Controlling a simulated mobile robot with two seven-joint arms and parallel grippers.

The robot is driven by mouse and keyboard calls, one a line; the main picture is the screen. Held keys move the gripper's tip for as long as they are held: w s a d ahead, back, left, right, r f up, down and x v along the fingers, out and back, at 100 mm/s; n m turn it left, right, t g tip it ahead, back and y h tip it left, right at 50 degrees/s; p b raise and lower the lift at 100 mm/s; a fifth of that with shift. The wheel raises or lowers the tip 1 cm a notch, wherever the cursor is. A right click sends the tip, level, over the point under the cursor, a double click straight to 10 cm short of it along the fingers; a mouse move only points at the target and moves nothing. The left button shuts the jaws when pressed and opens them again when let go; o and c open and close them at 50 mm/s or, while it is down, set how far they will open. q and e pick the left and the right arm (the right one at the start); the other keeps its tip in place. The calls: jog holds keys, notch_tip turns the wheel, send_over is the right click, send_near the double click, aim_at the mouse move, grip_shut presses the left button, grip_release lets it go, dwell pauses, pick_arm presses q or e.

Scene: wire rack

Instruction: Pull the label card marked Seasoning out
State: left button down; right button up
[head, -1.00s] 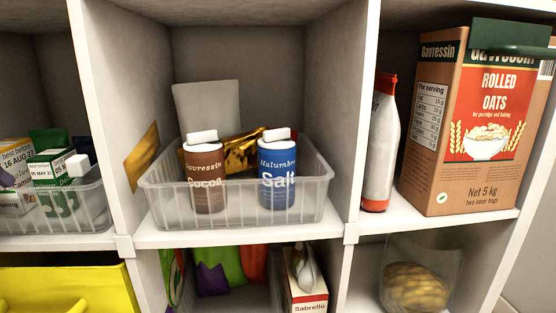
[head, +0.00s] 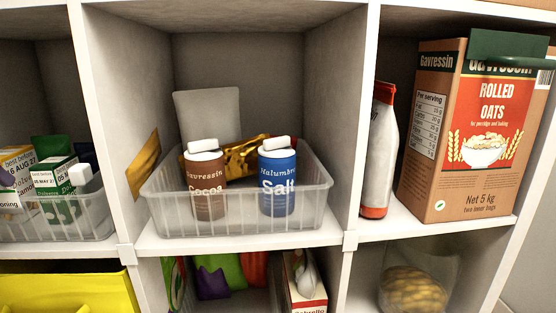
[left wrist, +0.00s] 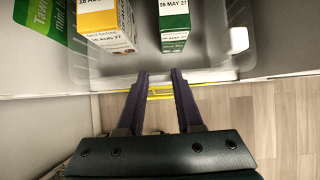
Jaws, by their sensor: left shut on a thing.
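The left bin holds upright boxes, one yellow and white (left wrist: 103,22) and one green and white (left wrist: 174,25). A yellow bin (head: 65,290) stands below. The middle clear bin (head: 235,212) holds cocoa (head: 205,183) and salt (head: 277,180). An oats box (head: 480,130) stands at right.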

jog(key=shift+r, duration=0.35)
dwell(0.3)
notch_tip(320, 180, up, 3)
jog(key=p, duration=0.3)
jog(key=shift+f, duration=0.15)
dwell(0.4)
jog(key=r+p, duration=0.3)
jog(key=shift+s+d, duration=0.15)
jog(key=shift+d, duration=0.1)
jog(key=shift+r, duration=0.1)
